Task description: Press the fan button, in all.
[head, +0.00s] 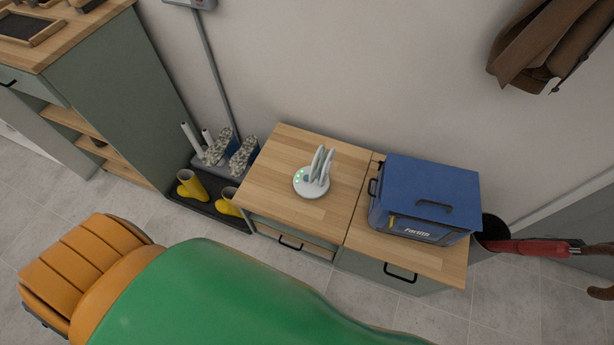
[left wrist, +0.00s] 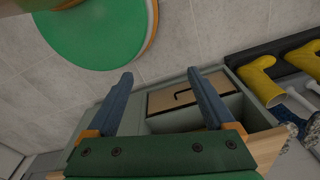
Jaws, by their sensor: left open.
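A small white fan (head: 322,168) stands upright on a round white base on top of a wooden-topped cabinet (head: 275,195), in the middle of the head view. Small green-lit spots (head: 299,176), which look like buttons, show on the left side of its base. My left gripper (left wrist: 160,73) is open, its two blue fingers apart with nothing between them. It shows only in the left wrist view, in front of a cabinet drawer (left wrist: 178,97). The fan is not seen in that view. My right gripper is in neither view.
A blue box (head: 430,185) with black handles sits on the right cabinet top. Yellow boots (head: 192,185) stand on a dark tray left of the cabinet; they also show in the left wrist view (left wrist: 262,82). A tall green cabinet (head: 120,95) stands left. The wooden top around the fan is clear.

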